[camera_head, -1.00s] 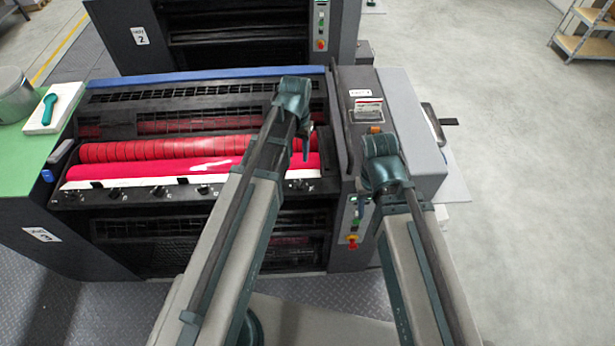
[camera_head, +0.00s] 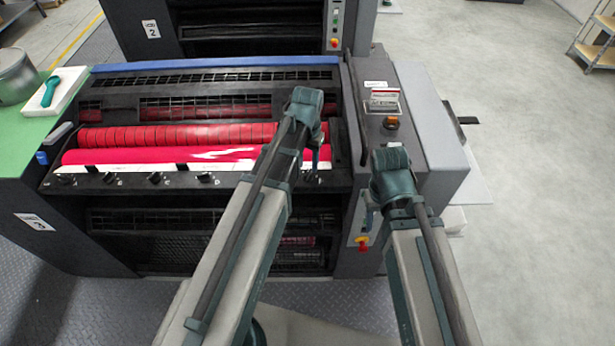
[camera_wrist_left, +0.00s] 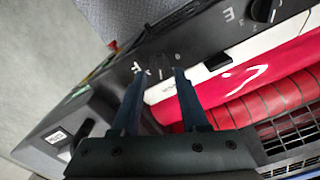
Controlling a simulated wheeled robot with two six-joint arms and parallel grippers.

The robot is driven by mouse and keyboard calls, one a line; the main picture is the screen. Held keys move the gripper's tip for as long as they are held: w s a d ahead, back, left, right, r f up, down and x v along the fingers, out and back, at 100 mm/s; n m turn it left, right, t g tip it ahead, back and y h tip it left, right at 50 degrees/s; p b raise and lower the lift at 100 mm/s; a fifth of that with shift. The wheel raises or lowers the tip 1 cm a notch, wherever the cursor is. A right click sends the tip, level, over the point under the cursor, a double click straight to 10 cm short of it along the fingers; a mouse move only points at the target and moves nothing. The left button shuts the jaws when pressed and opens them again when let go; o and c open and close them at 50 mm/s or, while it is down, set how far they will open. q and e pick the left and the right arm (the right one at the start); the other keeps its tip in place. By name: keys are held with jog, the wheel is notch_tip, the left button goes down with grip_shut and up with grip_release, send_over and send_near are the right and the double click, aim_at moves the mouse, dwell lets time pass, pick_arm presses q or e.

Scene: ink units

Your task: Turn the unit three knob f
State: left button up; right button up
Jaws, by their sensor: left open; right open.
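Unit three is the near press (camera_head: 110,215), with a "3" label low on its left side. A row of black knobs runs along its front ledge, below the red rollers. My left gripper (camera_wrist_left: 160,78) is open at the right end of this ledge; it also shows in the head view (camera_head: 316,158). In the left wrist view its fingertips are on either side of a small dark knob (camera_wrist_left: 160,62) beside a letter that looks like F. Contact cannot be told. The knob marked E (camera_wrist_left: 262,10) is farther right there. My right gripper (camera_head: 370,215) is open, largely hidden behind its wrist.
The grey side cabinet (camera_head: 425,120) with an orange button stands right of the rollers. A red-and-yellow stop button (camera_head: 362,243) is below the right wrist. A green top (camera_head: 30,135) with a teal tool (camera_head: 50,91) is at left.

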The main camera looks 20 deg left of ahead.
aim_at(308, 172)
pick_arm(q)
notch_tip(308, 172, down, 3)
jog(key=shift+f+b, duration=0.2)
jog(key=shift+b, duration=0.95)
pick_arm(e)
notch_tip(308, 172, down, 3)
jog(key=shift+f, duration=0.15)
pick_arm(q)
grip_shut()
